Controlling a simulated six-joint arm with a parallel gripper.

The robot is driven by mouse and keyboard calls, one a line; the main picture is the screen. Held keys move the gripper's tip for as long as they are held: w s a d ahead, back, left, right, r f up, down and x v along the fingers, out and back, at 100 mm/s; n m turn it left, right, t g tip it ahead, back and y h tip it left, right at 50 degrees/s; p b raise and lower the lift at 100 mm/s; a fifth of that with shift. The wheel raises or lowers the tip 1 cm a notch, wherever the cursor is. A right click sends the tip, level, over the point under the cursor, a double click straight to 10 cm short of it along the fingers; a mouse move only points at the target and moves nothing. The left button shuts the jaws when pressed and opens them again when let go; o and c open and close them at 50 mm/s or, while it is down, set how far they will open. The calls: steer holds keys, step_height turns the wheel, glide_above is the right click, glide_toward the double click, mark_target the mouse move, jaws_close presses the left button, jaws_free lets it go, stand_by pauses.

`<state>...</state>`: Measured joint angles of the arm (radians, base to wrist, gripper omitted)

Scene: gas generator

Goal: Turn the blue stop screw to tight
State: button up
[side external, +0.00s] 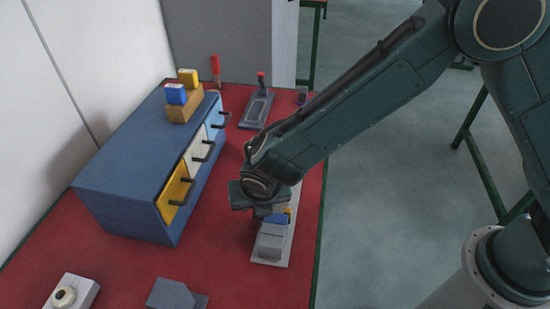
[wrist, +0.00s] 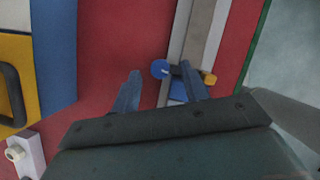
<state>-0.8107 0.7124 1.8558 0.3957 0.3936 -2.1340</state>
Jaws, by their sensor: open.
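The blue stop screw (wrist: 159,69) is a round blue knob with a pale line across it, on the left side of a long grey fixture (wrist: 203,35). A small yellow knob (wrist: 209,78) is on the fixture's right side. My gripper (wrist: 160,67) is open and empty. In the wrist view the blue knob appears between the two fingertips, nearer the right one, and the right finger overlaps the fixture. I cannot tell the height gap. In the side view my gripper (side external: 262,212) is over the grey fixture (side external: 271,243) and hides the blue knob.
A blue cabinet (side external: 125,180) with yellow, white and blue handled drawers stands to the left, with blocks on top. A grey-and-red device (side external: 258,106) is at the back. A white button box (side external: 70,293) and a grey block (side external: 172,295) are in front. Red table (side external: 235,285) between is clear.

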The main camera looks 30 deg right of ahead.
steer(key=v, duration=1.2)
steer(key=shift+s+r, duration=0.2)
steer(key=shift+w, duration=0.15)
steer(key=w+g, duration=0.1)
steer(key=w+d+g+y, duration=0.1)
steer(key=w, duration=0.1)
steer(key=w+d+g, duration=0.1)
steer(key=w+g, duration=0.1)
steer(key=shift+w+r+y, duration=0.15)
steer(key=shift+r+y, duration=0.15)
steer(key=shift+r, duration=0.1)
steer(key=shift+f, duration=0.15)
step_height(320, 180, down, 13)
steer(key=shift+f, duration=0.25)
stand_by(0.3)
jaws_close()
